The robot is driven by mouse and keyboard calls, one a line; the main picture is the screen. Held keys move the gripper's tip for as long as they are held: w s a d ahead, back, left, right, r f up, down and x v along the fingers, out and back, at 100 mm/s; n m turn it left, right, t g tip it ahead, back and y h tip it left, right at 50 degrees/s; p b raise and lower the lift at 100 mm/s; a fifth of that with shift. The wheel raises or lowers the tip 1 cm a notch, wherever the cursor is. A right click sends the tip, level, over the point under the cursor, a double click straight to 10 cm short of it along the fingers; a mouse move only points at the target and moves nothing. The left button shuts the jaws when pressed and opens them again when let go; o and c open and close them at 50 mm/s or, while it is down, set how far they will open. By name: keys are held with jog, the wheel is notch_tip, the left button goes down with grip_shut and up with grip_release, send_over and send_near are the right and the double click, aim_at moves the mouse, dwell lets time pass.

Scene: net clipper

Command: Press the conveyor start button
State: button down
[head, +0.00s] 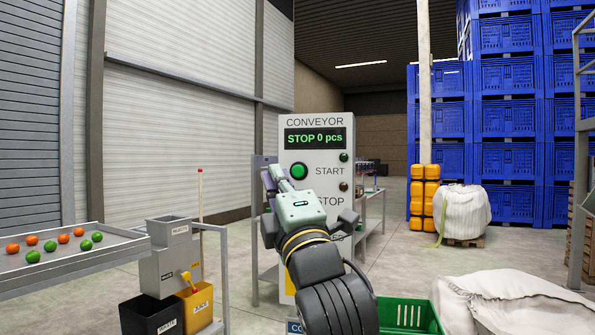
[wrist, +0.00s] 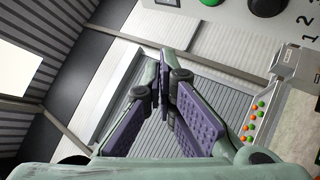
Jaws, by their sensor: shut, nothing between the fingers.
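The grey conveyor panel (head: 318,125) stands ahead in the head view, its display reading "STOP 0 pcs". The round green start button (head: 299,171) sits left of the word START. My gripper (head: 273,174) is shut and empty, with its fingertips left of the start button in the picture; the gap in depth is unclear. My gripper covers the area left of the word STOP. In the wrist view the closed fingers (wrist: 163,80) point at the wall and floor, while part of the panel (wrist: 232,14) shows at the top with a cut-off green button (wrist: 211,2) and a dark button (wrist: 266,6).
A tray of red and green balls (head: 70,262) is at the left, near a grey box (head: 172,257) and black and yellow bins. A green crate (head: 408,312) and white sacks are at the right. Blue crates (head: 508,75) are stacked behind.

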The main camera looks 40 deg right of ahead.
aim_at(298, 171)
jog(key=w+d+p, duration=0.1)
jog(key=w+d, duration=0.3)
jog(key=d, duration=0.1)
jog(key=shift+d, duration=0.4)
jog(key=shift+w+d, duration=0.15)
jog(key=shift+w, duration=0.05)
dwell(1.1)
jog(key=shift+w+d, duration=0.15)
jog(key=shift+d, duration=0.05)
